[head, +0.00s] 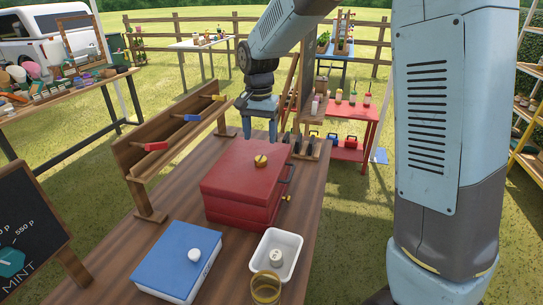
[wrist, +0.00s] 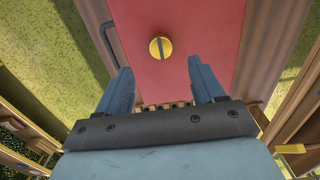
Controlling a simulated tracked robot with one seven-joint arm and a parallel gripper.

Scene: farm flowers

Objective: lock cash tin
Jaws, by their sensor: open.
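The red cash tin (head: 232,177) stands on the wooden table with its lid down. A round yellow knob (head: 261,160) is on top of the lid. In the wrist view the knob (wrist: 161,47) has a dark slot across it, and the red lid (wrist: 200,75) fills the middle. A dark handle (head: 286,180) and a small yellow piece (head: 288,198) are on the tin's right side; I cannot tell what that piece is. My gripper (head: 261,133) points down above the far part of the lid, beyond the knob. Its fingers (wrist: 160,72) are apart with nothing between them.
A wooden rack (head: 150,158) with red, blue and yellow handled items stands left of the tin. A blue box (head: 172,262) with a white knob and a white tray (head: 290,238) are in front. A yellowish cup-like item (head: 265,288) stands near the tray. Dark upright items stand behind the tin.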

